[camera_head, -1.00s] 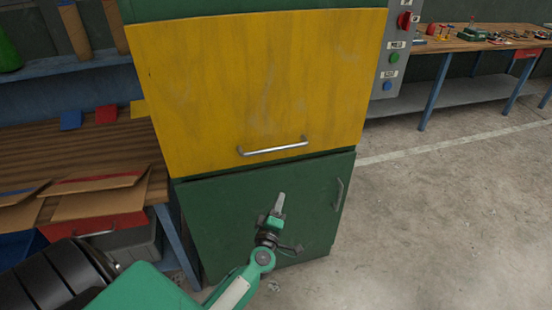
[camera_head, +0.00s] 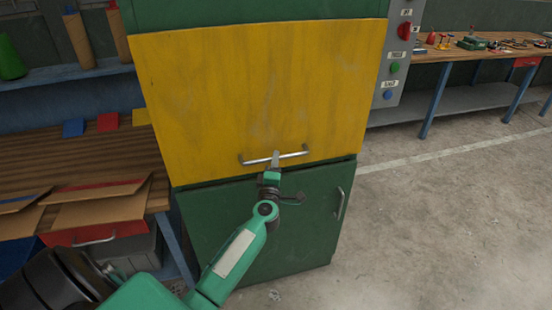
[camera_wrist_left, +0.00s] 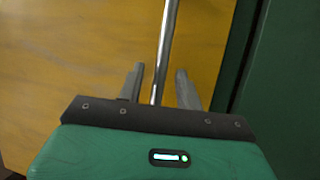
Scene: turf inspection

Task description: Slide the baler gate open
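The yellow baler gate (camera_head: 262,85) fills the upper front of the green cabinet and appears closed. A silver bar handle (camera_head: 290,154) runs across its lower edge. My left gripper (camera_head: 275,157) is at the middle of this handle in the head view. In the left wrist view, the handle bar (camera_wrist_left: 166,50) passes between the two spread fingers of my left gripper (camera_wrist_left: 160,88), with gaps on both sides. The fingers are open around or just over the bar; the exact depth is hard to tell. My right gripper is not in view.
A green lower door (camera_head: 300,215) with its own upright handle (camera_head: 339,204) is below the gate. A control box with buttons (camera_head: 395,68) stands at the right. A wooden bench (camera_head: 90,160) with cardboard is at the left. Floor at the right is clear.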

